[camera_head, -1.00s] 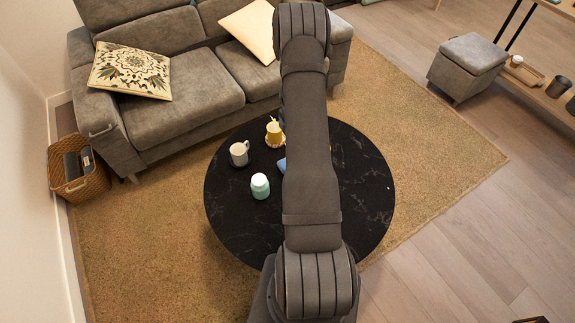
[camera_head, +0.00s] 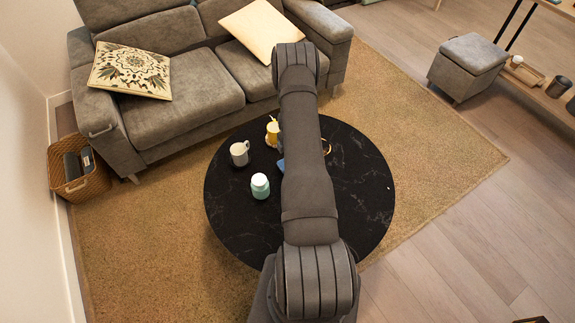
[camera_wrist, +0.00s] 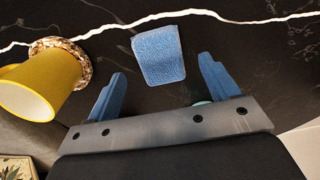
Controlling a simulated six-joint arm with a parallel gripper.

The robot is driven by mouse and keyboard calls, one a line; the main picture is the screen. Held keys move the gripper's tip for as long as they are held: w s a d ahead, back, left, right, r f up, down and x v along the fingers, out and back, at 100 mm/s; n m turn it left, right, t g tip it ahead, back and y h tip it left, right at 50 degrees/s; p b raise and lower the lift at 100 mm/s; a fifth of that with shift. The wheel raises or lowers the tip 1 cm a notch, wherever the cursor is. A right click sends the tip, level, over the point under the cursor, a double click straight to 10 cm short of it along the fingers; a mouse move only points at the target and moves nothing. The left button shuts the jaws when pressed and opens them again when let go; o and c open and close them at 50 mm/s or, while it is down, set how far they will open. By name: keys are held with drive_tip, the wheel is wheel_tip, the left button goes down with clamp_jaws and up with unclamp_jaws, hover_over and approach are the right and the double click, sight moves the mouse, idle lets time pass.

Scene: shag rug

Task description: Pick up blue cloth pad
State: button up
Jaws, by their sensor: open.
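The blue cloth pad (camera_wrist: 159,55) lies flat on the black marbled round table. In the wrist view it sits just beyond and between the fingertips. In the head view only a sliver of the pad (camera_head: 281,165) shows at the left edge of my arm, which hides the rest. My gripper (camera_wrist: 161,80) is open and empty in the wrist view, with one blue finger on each side. The fingers appear apart from the pad. My arm covers the gripper in the head view.
A yellow cup (camera_wrist: 42,83) on a patterned coaster (camera_wrist: 80,62) stands close to the left finger. The table's right side looks mostly clear.

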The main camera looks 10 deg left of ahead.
drive_tip(key=f, duration=0.4)
drive_tip(key=shift+s+a+f, duration=0.15)
drive_tip(key=shift+a+f, duration=0.05)
drive_tip(key=shift+f, duration=0.2)
drive_tip(key=shift+c, duration=0.2)
drive_tip(key=c, duration=1)
